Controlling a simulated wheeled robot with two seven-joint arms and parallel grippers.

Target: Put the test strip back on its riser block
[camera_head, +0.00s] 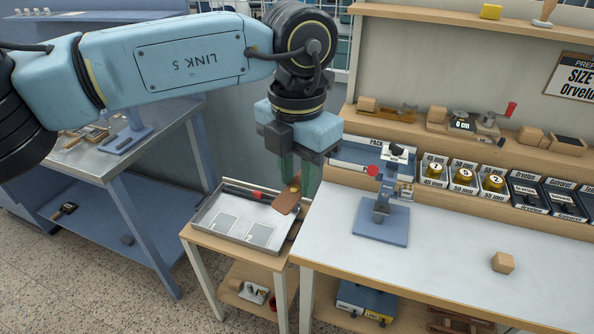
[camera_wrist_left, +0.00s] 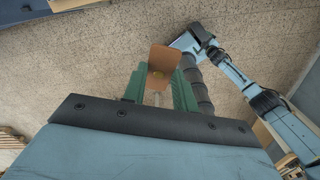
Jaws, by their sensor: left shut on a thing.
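My left gripper (camera_head: 297,180) is shut on the brown test strip (camera_head: 287,198). It holds the strip tilted, at the right end of a grey metal tray. The wrist view shows the strip (camera_wrist_left: 160,66) between the green fingers (camera_wrist_left: 158,88), with a small yellowish spot on it. A small wooden block (camera_head: 503,262), which looks like the riser block, sits on the right part of the white worktop (camera_head: 440,262), well apart from the gripper. Its top is bare. My right gripper is not seen.
The grey tray (camera_head: 207,221) stands on a small wooden side table. A blue stamping press (camera_head: 381,217) with a red knob stands on the worktop between gripper and block. Several labelled bins (camera_head: 463,178) line the back. The worktop around the block is clear.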

